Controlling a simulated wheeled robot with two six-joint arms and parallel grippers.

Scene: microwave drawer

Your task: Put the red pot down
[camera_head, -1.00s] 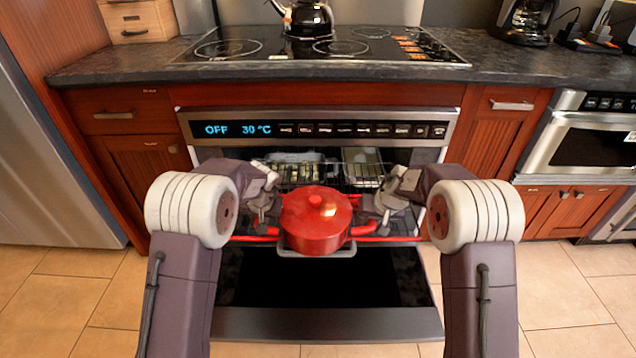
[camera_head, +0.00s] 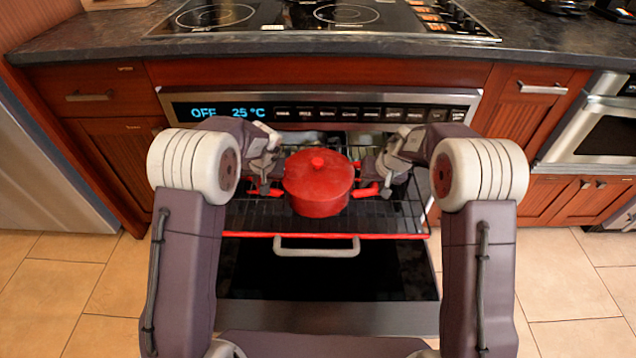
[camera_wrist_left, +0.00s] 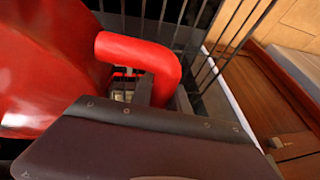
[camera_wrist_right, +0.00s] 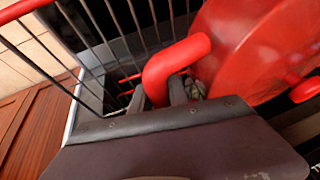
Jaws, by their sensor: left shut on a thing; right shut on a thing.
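The red pot (camera_head: 318,190), lid on, is upright between my two grippers in the head view, over the pulled-out wire rack (camera_head: 255,217) of the open oven. My left gripper (camera_head: 268,187) is shut on the pot's left handle, which shows as a red bent bar in the left wrist view (camera_wrist_left: 145,55). My right gripper (camera_head: 380,188) is shut on the right handle, also seen in the right wrist view (camera_wrist_right: 175,65). Whether the pot's base touches the rack cannot be told.
The open oven door (camera_head: 320,318) lies low in front of the rack, with a grey handle (camera_head: 316,246). The oven's control panel (camera_head: 330,113) and the stovetop (camera_head: 330,18) are behind and above. Cabinets stand on both sides.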

